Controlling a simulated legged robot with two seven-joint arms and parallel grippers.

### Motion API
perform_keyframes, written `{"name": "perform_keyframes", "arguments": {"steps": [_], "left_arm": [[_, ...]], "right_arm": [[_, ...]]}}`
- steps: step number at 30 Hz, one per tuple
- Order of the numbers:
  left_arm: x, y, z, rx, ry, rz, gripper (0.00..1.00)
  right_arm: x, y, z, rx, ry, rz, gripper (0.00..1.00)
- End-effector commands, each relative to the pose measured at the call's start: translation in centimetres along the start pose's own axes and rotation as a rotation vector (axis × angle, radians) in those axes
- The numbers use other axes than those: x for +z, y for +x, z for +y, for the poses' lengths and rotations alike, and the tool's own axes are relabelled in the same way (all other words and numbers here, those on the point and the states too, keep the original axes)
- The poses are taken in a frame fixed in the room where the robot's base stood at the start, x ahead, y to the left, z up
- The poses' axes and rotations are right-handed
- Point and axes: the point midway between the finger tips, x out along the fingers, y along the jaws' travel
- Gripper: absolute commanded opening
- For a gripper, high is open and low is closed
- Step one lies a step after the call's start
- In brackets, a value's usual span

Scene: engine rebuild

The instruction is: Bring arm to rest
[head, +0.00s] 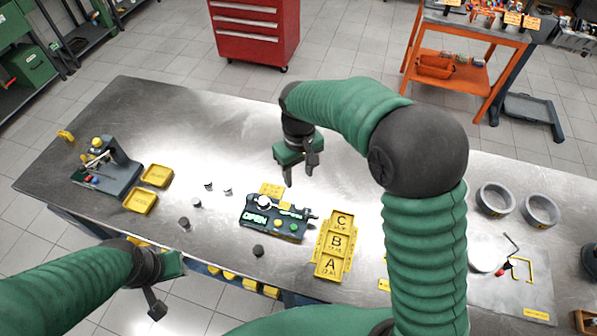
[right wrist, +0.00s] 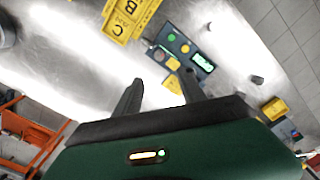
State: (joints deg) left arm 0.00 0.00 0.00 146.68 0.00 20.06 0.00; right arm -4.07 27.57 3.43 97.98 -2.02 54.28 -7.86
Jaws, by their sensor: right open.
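My right gripper (head: 299,177) hangs above the middle of the steel workbench (head: 190,115), fingers down, open and empty. In the right wrist view its two fingers (right wrist: 162,80) stand apart with nothing between them. The dark device with an OPEN display (head: 272,217) lies on the bench, nearer the front edge than the gripper; it also shows in the right wrist view (right wrist: 180,48). My left gripper (head: 165,288) is low at the front left, by the bench's front edge; its finger gap is not clear.
A yellow A-B-C tray (head: 319,252) lies right of the device. Small dark cylinders (head: 258,251) and yellow trays (head: 141,202) lie around, with a fixture (head: 108,170) at left. Grey rings (head: 541,210) sit at right. The back left bench surface is clear.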

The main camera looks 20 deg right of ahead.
Motion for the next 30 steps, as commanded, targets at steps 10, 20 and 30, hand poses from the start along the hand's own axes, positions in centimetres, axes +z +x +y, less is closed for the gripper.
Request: {"name": "perform_keyframes", "arguments": {"steps": [10,20,30], "left_arm": [[0.0,0.2,0.0,0.000,0.000,0.000,0.36],[0.2,0.8,0.0,0.000,0.000,0.000,0.36],[1.4,5.8,0.0,0.000,0.000,0.000,0.36]], "right_arm": [[0.0,-1.6,0.0,0.000,0.001,-0.001,0.48],[0.7,-0.8,0.1,0.002,0.013,0.007,0.48],[13.5,7.8,0.9,0.029,0.233,0.189,0.48]]}}
